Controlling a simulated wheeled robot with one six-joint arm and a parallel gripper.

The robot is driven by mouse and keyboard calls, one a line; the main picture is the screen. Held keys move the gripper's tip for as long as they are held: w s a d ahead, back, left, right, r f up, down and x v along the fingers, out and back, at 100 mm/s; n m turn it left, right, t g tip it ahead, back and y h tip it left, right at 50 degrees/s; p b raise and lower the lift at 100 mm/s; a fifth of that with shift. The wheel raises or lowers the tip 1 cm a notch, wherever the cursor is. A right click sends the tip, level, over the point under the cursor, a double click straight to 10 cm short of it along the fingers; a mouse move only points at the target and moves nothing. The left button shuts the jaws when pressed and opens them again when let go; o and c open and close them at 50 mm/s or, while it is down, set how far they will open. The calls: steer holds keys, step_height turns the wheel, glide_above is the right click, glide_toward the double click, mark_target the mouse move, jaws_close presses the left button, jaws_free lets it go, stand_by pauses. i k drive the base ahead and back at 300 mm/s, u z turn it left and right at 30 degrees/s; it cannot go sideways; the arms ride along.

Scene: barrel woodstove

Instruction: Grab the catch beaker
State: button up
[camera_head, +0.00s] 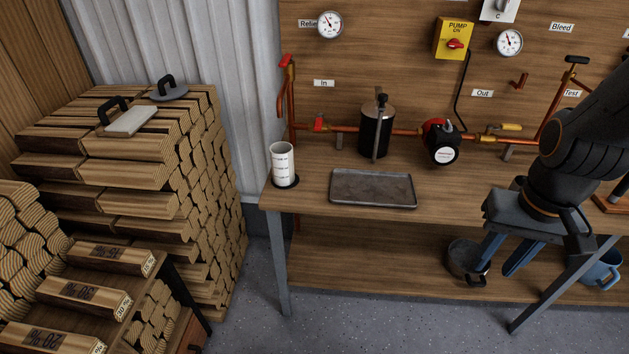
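The catch beaker (282,162) is a white upright cylinder with dark graduation marks. It stands on a dark round base at the left end of the wooden workbench (315,168). My gripper (497,271) hangs at the right, in front of the bench's front edge and well apart from the beaker. Its two blue fingers point down with a gap between them, and nothing shows between them. The beaker is in clear view.
A grey metal tray (373,188) lies right of the beaker. Copper pipes (350,130), a black canister (376,133) and a red pump (440,140) stand behind. A dark pot (466,264) and blue bucket (602,270) are low down. Stacked firewood (195,175) stands left, with floor between.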

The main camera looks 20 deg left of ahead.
mark_target(282, 152)
steer(key=u, duration=0.8)
steer(key=i, duration=1)
steer(key=u, duration=0.25)
